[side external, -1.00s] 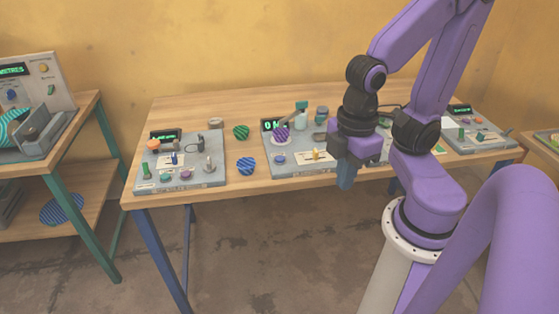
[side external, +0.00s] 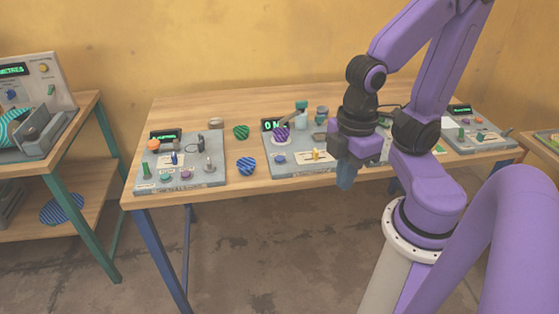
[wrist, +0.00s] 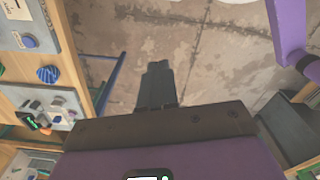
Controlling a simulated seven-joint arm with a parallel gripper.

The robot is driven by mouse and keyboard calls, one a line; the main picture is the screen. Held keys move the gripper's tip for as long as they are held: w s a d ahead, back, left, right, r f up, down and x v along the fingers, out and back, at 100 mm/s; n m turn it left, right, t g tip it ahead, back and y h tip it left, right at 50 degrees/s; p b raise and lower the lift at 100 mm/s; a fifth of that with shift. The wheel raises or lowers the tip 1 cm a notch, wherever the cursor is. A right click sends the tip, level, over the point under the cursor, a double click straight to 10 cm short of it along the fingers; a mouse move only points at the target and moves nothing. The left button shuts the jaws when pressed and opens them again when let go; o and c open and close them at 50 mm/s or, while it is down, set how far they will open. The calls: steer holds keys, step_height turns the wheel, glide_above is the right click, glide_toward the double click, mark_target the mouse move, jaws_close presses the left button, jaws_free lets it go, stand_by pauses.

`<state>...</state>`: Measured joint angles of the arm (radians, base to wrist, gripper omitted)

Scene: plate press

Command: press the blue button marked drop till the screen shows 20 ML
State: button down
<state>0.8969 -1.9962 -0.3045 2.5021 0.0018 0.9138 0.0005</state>
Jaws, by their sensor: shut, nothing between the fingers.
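The middle grey panel (side external: 300,168) lies on the wooden table. Its screen (side external: 270,125) shows green characters that start with 0 and M; the rest is hidden behind the parts in front. A round blue button (side external: 280,159) sits at the panel's front left; its marking is too small to read. The wrist view shows a blue button (wrist: 29,41) at the top left. My gripper (side external: 345,180) points down in front of the table's front edge, right of the button and apart from it. It is shut and empty; its fingers (wrist: 157,85) are over the floor in the wrist view.
A blue striped ball (side external: 247,166) and a green striped one (side external: 241,132) lie left of the panel. A purple striped ball (side external: 281,135) sits on it. Other panels stand left (side external: 190,180) and right (side external: 475,140). A shelf table (side external: 75,140) is at far left.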

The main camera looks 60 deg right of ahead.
steer(key=shift+w, duration=0.1)
stand_by(0.5)
steer(key=w+f+m+y, duration=0.3)
steer(key=w+m+y, duration=0.3)
steer(key=w+m, duration=1.4)
steer(key=m+t+h, duration=0.2)
steer(key=m+t, duration=0.6)
steer(key=m, duration=0.6)
glide_above(283, 159)
steer(key=shift+d+f, duration=0.15)
steer(key=shift+f, duration=1.55)
steer(key=shift+f, duration=0.15)
steer(key=shift+f, duration=4.25)
